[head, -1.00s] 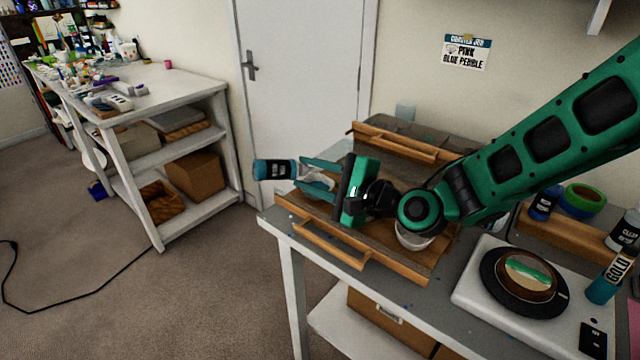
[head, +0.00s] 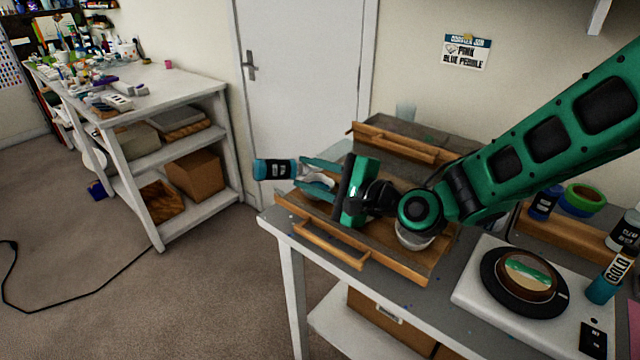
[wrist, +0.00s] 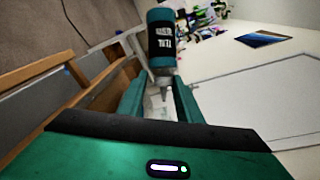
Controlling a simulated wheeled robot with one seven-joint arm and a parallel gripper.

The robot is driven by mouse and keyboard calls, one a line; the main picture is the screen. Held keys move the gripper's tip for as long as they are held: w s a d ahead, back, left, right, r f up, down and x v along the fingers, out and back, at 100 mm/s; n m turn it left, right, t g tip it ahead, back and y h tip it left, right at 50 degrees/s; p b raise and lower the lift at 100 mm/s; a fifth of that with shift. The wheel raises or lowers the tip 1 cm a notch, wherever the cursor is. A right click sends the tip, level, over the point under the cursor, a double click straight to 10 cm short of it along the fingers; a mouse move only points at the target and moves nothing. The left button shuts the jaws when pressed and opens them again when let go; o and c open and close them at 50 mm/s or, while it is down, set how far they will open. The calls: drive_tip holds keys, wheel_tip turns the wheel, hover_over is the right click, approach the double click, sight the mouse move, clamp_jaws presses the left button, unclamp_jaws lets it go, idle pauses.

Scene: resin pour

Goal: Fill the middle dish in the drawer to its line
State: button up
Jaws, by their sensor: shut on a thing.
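A teal bottle (head: 274,169) with a dark label lies on its side at the left end of my gripper (head: 305,174) in the head view. My gripper is shut on it near its pale nozzle end. In the wrist view the bottle (wrist: 162,48) stands out beyond the fingers, with its narrow nozzle between them. The open wooden drawer (head: 432,272) is under my gripper and arm. One pale round cup or dish (head: 414,238) shows in it below my wrist; my arm hides much of the drawer, so I cannot tell which dish this is. No fill line shows.
A white scale (head: 475,297) with a round dark-rimmed piece stands right of the drawer. A second wooden drawer front (head: 400,143) is behind. A shelf bench (head: 160,100) stands left across free floor.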

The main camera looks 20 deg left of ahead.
drive_tip(key=shift+s+a+f, duration=0.1)
drive_tip(key=shift+s+f, duration=0.2)
